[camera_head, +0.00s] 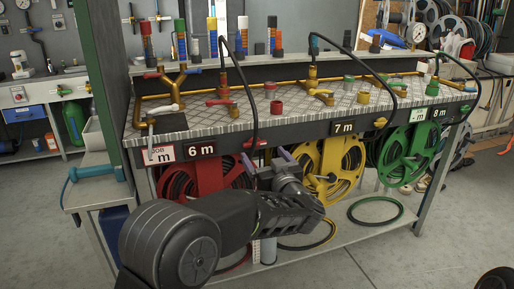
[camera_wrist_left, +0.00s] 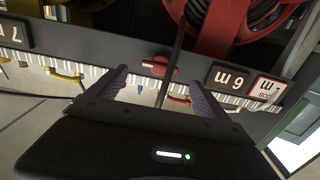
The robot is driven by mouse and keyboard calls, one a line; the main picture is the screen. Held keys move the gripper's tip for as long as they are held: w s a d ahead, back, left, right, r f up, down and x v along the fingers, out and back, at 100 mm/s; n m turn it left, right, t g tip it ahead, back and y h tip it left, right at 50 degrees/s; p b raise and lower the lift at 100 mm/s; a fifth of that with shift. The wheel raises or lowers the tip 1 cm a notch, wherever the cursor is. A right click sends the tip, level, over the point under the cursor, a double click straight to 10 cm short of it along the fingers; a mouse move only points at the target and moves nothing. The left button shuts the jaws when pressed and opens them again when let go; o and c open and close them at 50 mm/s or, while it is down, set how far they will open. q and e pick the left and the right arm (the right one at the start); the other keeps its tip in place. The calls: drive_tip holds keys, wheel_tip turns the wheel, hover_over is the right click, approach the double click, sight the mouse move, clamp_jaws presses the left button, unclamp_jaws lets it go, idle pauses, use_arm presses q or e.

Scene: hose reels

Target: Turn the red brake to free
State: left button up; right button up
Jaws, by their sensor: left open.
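The red brake (camera_head: 255,143) is a small red handle on the front rail of the bench, right of the "6 m" sign (camera_head: 201,149). In the left wrist view the red brake (camera_wrist_left: 157,66) lies roughly across the rail, beyond my fingertips. My left gripper (camera_head: 267,157) is open and empty, just in front of and below the brake. In the left wrist view the fingers of my left gripper (camera_wrist_left: 158,80) stand either side of the brake, apparently not touching it. The red reel (camera_head: 205,176) hangs below, partly hidden by my arm. My right gripper is not in view.
A black hose (camera_head: 252,95) hangs down close to the brake. A yellow reel (camera_head: 330,165) and a green reel (camera_head: 405,155) hang to the right, with a yellow brake (camera_head: 380,122) above. Brass pipes and red fittings stand on the bench top (camera_head: 190,118).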

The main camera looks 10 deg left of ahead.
sight(256, 145)
use_arm(q)
drive_tip(key=x, duration=0.6)
drive_tip(key=shift+w+a+b, duration=0.2)
drive_tip(key=shift+w+b, duration=0.05)
drive_tip(key=shift+b, duration=0.15)
drive_tip(key=shift+c, duration=0.6)
drive_tip(key=c, duration=1.2)
drive_tip(key=shift+c, duration=0.2)
